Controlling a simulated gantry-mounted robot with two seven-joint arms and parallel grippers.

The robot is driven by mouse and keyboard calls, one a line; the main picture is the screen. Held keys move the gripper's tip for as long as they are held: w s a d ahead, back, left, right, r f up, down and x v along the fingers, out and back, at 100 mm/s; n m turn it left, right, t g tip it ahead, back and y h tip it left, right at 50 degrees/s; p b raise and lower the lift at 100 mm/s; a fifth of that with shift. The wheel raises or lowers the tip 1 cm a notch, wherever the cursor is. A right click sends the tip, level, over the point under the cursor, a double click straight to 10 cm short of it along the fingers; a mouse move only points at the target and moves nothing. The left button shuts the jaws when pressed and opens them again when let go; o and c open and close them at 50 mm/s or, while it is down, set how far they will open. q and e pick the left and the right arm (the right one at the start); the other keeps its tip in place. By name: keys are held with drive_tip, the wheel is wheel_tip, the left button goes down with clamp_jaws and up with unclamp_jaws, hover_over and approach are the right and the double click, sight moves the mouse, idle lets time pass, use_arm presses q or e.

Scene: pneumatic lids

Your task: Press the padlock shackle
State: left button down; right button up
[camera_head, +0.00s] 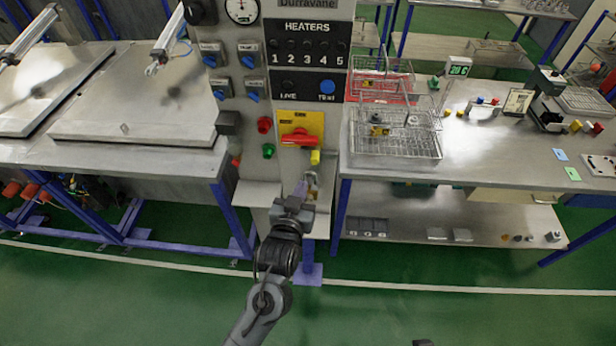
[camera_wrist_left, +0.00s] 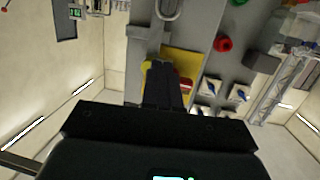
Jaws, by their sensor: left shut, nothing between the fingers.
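A padlock (camera_head: 311,180) shows small on the lower front of the grey control column, just below a yellow block. In the left wrist view, a metal U-shaped shackle (camera_wrist_left: 169,9) shows at the top edge, partly cut off. My left gripper (camera_head: 301,190) is shut and empty, right beside the padlock, and partly hides it in the head view. Its closed fingers (camera_wrist_left: 163,84) point toward the column in the left wrist view. I cannot tell whether they touch the padlock.
The column carries a red rotary handle (camera_head: 300,137) on a yellow plate, red and green buttons, and several blue-handled switches. A steel bench (camera_head: 130,152) stands left. A bench (camera_head: 480,150) with a wire basket (camera_head: 395,138) stands right. The green floor in front is clear.

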use_arm(q)
drive_tip(key=w+d+f, duration=0.1)
drive_tip(key=w+f, duration=0.3)
drive_tip(key=w, duration=0.3)
drive_tip(key=shift+w+f, duration=0.15)
drive_tip(key=shift+w, duration=0.15)
drive_tip(key=shift+d, duration=0.1)
